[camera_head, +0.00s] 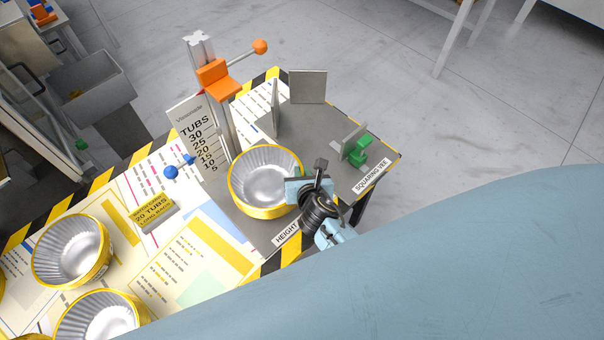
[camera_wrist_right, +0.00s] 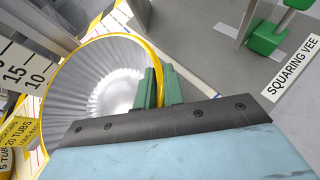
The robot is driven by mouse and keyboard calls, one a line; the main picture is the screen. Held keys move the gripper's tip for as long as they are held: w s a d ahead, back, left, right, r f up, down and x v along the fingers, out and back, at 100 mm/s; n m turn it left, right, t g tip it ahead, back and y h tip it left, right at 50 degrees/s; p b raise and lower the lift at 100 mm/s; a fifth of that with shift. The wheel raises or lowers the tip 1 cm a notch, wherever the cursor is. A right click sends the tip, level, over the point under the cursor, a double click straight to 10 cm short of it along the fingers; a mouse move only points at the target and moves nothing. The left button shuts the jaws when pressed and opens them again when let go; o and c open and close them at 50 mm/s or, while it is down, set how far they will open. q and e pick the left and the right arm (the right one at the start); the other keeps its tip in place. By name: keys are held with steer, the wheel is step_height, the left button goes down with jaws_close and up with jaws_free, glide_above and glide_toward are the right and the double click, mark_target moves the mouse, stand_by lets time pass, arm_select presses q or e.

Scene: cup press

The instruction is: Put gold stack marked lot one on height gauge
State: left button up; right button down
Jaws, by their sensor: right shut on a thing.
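A gold stack of foil cups (camera_head: 240,202) with a yellow rim is over the grey height gauge plate (camera_head: 243,240), beside the upright post and its "TUBS" scale (camera_head: 197,132). I cannot tell whether it rests on the plate or hangs just above it. My right gripper (camera_head: 300,187) is shut on the right side of its rim. In the right wrist view the green finger pads (camera_wrist_right: 160,88) pinch the rim of the stack (camera_wrist_right: 100,85). No lot mark shows on it. My left gripper is not in view.
Other gold stacks (camera_head: 105,262) (camera_head: 72,318) stand on the papered bench at lower left. An orange slider (camera_head: 218,80) with a ball-ended lever is on the post. The squaring vee (camera_head: 352,140) with a green clamp stands at right. A yellow sign (camera_head: 152,210) lies left of the gauge.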

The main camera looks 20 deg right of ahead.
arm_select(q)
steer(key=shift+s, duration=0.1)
arm_select(e)
steer(key=c, duration=1.9)
jaws_free()
steer(key=shift+f, duration=0.1)
steer(key=shift+c, duration=0.2)
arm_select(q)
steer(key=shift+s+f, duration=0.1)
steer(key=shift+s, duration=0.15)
arm_select(e)
steer(key=o, duration=0.4)
steer(key=shift+r, duration=0.25)
arm_select(q)
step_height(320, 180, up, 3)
steer(key=p, duration=0.3)
arm_select(e)
steer(key=v, duration=1.2)
